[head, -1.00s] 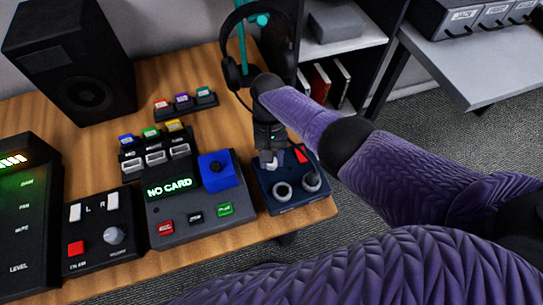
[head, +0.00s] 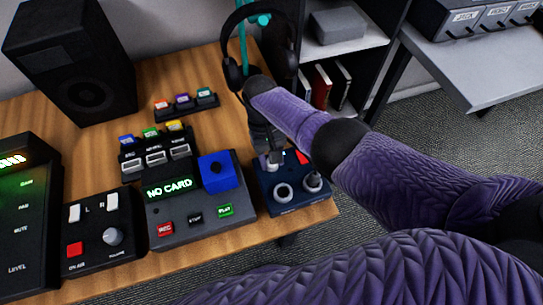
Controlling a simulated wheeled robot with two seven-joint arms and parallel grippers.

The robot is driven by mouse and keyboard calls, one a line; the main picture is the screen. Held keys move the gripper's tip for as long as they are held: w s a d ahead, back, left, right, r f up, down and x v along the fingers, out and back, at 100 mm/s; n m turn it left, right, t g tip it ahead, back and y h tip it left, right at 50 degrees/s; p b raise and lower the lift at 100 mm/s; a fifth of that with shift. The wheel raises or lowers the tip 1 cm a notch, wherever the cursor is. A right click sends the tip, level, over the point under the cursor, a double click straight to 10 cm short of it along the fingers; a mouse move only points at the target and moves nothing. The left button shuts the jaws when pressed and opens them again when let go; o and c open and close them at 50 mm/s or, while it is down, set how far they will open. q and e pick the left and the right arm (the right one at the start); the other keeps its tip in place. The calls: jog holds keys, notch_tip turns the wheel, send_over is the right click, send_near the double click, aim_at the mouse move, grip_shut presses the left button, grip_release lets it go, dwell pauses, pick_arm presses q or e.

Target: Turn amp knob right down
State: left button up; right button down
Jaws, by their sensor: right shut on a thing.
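A small dark blue box (head: 296,206), which looks like the amp, sits at the right front corner of the wooden desk. Two grey ring-topped knobs stand on it, one at the front (head: 283,192) and one at the right (head: 312,181). A red patch (head: 303,157) shows at its back right. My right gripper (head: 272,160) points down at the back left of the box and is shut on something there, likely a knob. The gripper and wrist hide most of what is held. My left gripper is not in view.
Left of the box is a grey recorder (head: 190,228) with a "NO CARD" display and a blue block (head: 217,171). Headphones (head: 235,75) hang on a teal stand behind my wrist. A black speaker (head: 80,65) stands at back left. The desk's right edge is close to the box.

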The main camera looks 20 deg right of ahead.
jog(key=shift+c, duration=1.5)
grip_release()
jog(key=p+v, duration=0.1)
jog(key=v, duration=0.9)
